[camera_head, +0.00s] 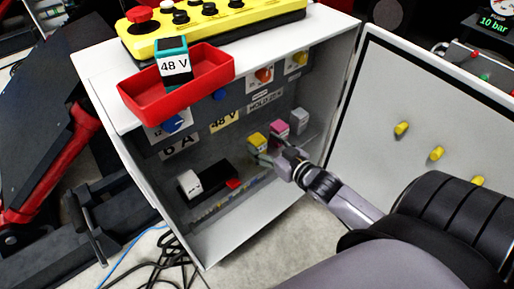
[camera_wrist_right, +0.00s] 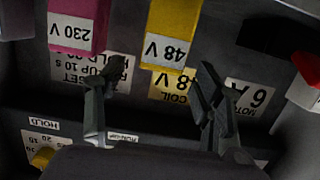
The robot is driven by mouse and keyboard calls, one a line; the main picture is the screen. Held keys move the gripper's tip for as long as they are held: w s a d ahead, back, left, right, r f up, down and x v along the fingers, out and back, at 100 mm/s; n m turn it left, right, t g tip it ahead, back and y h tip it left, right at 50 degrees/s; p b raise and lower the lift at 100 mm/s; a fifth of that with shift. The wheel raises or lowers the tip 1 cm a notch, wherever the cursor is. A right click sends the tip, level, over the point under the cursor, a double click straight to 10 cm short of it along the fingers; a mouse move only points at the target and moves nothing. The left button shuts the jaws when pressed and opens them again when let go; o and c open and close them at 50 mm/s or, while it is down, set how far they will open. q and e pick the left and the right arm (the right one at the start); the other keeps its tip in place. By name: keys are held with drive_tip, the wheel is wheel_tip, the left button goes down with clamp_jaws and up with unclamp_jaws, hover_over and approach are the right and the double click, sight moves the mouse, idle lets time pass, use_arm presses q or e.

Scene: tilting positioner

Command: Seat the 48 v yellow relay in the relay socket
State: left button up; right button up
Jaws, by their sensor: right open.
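The yellow 48 V relay (camera_head: 257,141) sits inside the open cabinet, left of a pink relay (camera_head: 279,128). In the right wrist view the yellow relay (camera_wrist_right: 172,35) shows its white 48 V label, and the pink one (camera_wrist_right: 78,25) reads 230 V. My right gripper (camera_head: 274,162) is in the cabinet just below the yellow relay. In the wrist view its open fingers (camera_wrist_right: 155,100) are spread, with the yellow relay between and beyond them, not gripped. I cannot clearly identify the relay socket. My left gripper is not in view.
The cabinet (camera_head: 149,190) has an open door (camera_head: 412,90) on the right. On its top are a red tray (camera_head: 150,105) holding a teal 48 V relay (camera_head: 173,63) and a yellow button box (camera_head: 215,25). A white module (camera_head: 189,184) stands low inside. A grey relay (camera_head: 299,120) is right of the pink one.

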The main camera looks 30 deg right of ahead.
sight(260, 142)
drive_tip(key=shift+x, duration=1.95)
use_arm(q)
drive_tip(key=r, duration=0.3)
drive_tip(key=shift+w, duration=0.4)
use_arm(e)
drive_tip(key=shift+c, duration=0.4)
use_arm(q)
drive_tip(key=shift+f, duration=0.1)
use_arm(e)
drive_tip(key=c, duration=1.3)
